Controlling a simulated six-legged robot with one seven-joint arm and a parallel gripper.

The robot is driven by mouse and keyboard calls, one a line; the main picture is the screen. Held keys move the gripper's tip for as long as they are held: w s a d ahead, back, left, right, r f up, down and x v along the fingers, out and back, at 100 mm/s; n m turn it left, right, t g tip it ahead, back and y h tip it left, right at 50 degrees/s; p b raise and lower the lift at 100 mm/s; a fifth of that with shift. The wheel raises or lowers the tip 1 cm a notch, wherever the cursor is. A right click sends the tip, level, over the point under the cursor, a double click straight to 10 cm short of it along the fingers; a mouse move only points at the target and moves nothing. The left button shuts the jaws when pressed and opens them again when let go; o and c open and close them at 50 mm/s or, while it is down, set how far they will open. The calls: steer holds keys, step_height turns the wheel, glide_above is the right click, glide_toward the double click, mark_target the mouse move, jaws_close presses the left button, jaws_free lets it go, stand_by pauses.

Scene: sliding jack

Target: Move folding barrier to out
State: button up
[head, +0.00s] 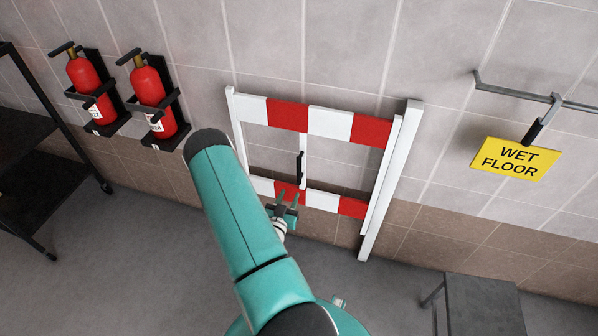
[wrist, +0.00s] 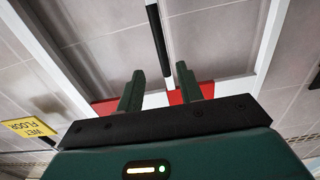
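The folding barrier (head: 330,121) is a red-and-white striped frame with white posts, standing against the tiled wall in the head view. A black vertical handle (head: 299,168) sits on its middle white bar. In the wrist view the handle (wrist: 158,38) is a dark bar ahead of the fingers, and a red-and-white rail (wrist: 190,95) shows behind them. My gripper (head: 287,198) is below the handle, in front of the lower rail. In the wrist view its two fingers (wrist: 160,85) are apart with nothing between them. The handle looks clear of the fingers.
Two red fire extinguishers (head: 147,86) hang on the wall at left, beside a dark shelf rack (head: 22,128). A yellow wet floor sign (head: 515,158) hangs from a wall rail at right. A grey table (head: 483,303) stands at lower right.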

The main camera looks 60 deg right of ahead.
mark_target(298, 173)
steer(key=d, duration=0.4)
steer(key=w+d, duration=0.1)
steer(key=d, duration=0.3)
steer(key=w+d, duration=0.1)
steer(key=d, duration=0.3)
steer(key=shift+d, duration=0.4)
jaws_close()
